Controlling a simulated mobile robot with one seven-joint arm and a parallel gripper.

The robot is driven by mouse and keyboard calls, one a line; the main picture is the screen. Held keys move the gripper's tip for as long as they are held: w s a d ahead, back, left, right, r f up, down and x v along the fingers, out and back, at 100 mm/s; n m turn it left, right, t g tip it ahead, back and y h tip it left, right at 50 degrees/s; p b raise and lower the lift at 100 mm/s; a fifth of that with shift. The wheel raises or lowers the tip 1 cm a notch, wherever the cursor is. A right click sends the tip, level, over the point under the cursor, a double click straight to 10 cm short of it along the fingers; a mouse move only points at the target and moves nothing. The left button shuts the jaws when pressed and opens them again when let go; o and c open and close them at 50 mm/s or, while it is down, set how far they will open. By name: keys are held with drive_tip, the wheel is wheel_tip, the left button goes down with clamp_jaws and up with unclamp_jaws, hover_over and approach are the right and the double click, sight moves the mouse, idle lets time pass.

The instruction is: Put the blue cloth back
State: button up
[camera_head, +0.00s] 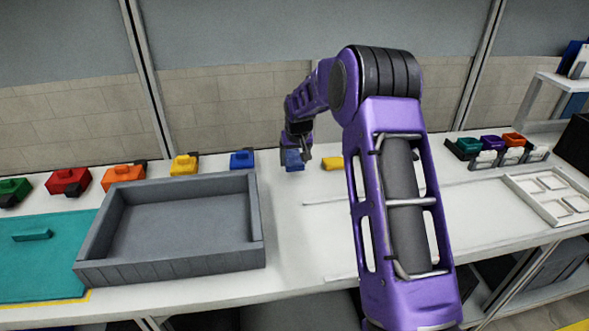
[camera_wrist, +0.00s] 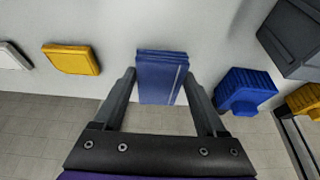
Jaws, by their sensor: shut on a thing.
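The blue cloth (camera_wrist: 162,70) is a folded, flat stack. It sits between the two fingers of my gripper (camera_wrist: 160,82), which is shut on it. In the head view the blue cloth (camera_head: 294,162) hangs under my gripper (camera_head: 298,150), near the back of the white table. I cannot tell whether it touches the table. A yellow folded piece (camera_head: 332,163) lies just right of it, and it also shows in the wrist view (camera_wrist: 72,59).
A blue block (camera_head: 242,160) stands left of my gripper, in a row with yellow (camera_head: 184,165), orange, red and green ones. A grey tray (camera_head: 170,268) is in front. A teal mat (camera_head: 45,275) lies at left. Coloured pieces in a rack (camera_head: 510,155) stand at right.

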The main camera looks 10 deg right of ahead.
sight(295, 164)
drive_tip(key=shift+f, duration=1.75)
drive_tip(key=shift+f, duration=0.15)
drive_tip(key=o, duration=1.2)
drive_tip(key=shift+o, duration=0.2)
drive_tip(key=shift+s+r, duration=0.1)
drive_tip(key=shift+r, duration=0.45)
drive_tip(key=v, duration=1.1)
drive_tip(key=shift+s+r, duration=0.1)
